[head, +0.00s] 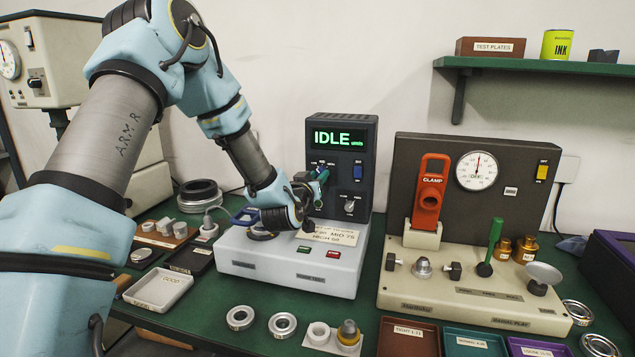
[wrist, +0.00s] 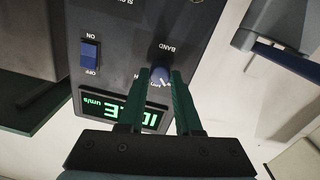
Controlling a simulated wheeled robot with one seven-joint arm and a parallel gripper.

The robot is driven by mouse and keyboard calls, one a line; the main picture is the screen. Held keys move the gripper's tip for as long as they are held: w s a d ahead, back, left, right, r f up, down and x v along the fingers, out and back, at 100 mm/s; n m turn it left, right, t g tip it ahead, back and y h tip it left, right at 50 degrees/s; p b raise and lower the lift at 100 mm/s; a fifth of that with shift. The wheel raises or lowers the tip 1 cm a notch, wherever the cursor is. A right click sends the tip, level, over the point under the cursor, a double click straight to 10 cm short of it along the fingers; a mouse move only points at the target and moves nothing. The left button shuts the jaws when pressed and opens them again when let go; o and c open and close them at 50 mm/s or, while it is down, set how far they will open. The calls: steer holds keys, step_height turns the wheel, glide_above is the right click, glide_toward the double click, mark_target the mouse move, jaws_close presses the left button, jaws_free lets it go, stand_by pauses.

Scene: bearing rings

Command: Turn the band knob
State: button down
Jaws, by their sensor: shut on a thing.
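The unit's green display (head: 338,138) reads IDLE.
A blue ON/OFF switch (wrist: 90,55) sits on the same panel. Another knob (head: 349,206) is lower on the unit. A grey test panel with an orange clamp (head: 429,195) stands to the right. Metal rings (head: 282,325) and trays lie in front.

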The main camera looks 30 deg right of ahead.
steer(key=m+b, duration=0.8)
steer(key=b, duration=0.3)
steer(key=shift+y, duration=0.3)
steer(key=shift+m, duration=0.3)
steer(key=c, duration=0.6)
jaws_free()
steer(key=b+v, duration=0.3)
steer(key=v, duration=0.7)
steer(key=shift+s+a, duration=0.25)
steer(key=shift+a, duration=0.1)
